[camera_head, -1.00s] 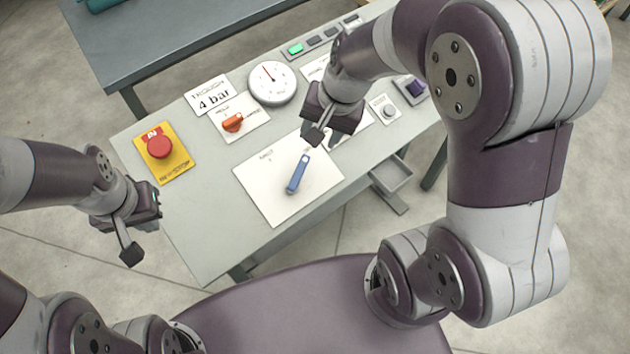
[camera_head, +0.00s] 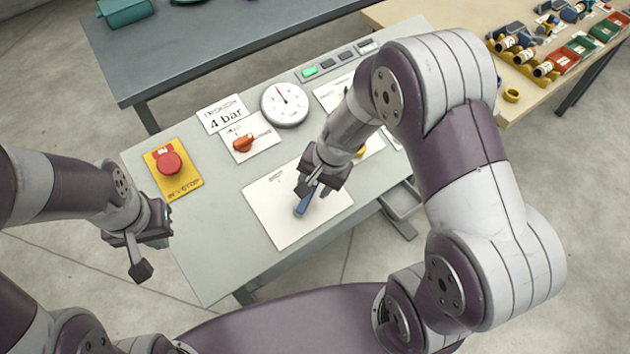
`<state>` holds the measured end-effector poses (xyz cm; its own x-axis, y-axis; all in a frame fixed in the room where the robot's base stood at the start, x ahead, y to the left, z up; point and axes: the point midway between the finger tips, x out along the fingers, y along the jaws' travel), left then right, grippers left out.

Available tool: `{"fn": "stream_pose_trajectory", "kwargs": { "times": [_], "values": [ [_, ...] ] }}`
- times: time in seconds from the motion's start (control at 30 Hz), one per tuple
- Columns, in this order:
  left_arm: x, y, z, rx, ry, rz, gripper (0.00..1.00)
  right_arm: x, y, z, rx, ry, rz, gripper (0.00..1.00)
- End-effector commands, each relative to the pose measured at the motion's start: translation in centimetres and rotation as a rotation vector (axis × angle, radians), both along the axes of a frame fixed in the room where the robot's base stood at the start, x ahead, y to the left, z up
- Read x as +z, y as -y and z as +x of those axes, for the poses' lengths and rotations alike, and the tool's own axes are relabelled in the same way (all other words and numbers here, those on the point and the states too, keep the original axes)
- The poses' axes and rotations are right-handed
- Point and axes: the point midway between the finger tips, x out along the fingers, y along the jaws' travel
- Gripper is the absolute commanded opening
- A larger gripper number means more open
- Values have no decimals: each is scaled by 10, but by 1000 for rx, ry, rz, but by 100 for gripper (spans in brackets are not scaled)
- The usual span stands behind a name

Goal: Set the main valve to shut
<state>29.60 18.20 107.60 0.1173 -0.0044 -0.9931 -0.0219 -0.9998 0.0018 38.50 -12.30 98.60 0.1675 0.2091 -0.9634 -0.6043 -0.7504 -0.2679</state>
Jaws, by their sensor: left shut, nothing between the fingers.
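A blue lever handle (camera_head: 301,208) lies on a white plate (camera_head: 280,225) at the front of the grey panel table; I take it for the main valve, as the small print is unreadable. Its lower end points toward me; its upper part is hidden by my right gripper. My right gripper (camera_head: 308,188) is right over the handle, with its fingers at or close to it. I cannot tell whether they touch it or how far apart they are. My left gripper (camera_head: 141,270) is shut and empty, off the table's left edge.
On the panel are a red stop button (camera_head: 168,163), an orange knob (camera_head: 243,143), a round gauge (camera_head: 285,104), a "4 bar" card (camera_head: 222,114) and a lit green indicator (camera_head: 310,72). A wooden table (camera_head: 420,14) with bottles and boxes stands at upper right.

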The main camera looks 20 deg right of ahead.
Motion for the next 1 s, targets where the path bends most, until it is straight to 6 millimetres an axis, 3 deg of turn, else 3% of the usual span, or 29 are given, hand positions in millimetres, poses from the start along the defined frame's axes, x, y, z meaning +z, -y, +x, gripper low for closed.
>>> {"fn": "stream_pose_trajectory", "kwargs": {
  "times": [0.07,0.2,0.23,0.67,1.0],
  "values": [
    [0,0,0,0,0,0,0,0,0,0,0,0,0,47],
    [0,0,0,0,0,0,0,0,0,0,1,0,0,4],
    [0,0,0,0,0,0,0,0,0,0,0,0,0,0],
    [3,0,0,0,0,0,0,2,-3,2,59,8,-18,0],
    [12,0,0,0,0,0,0,7,-15,8,307,33,-93,0]
  ]
}}
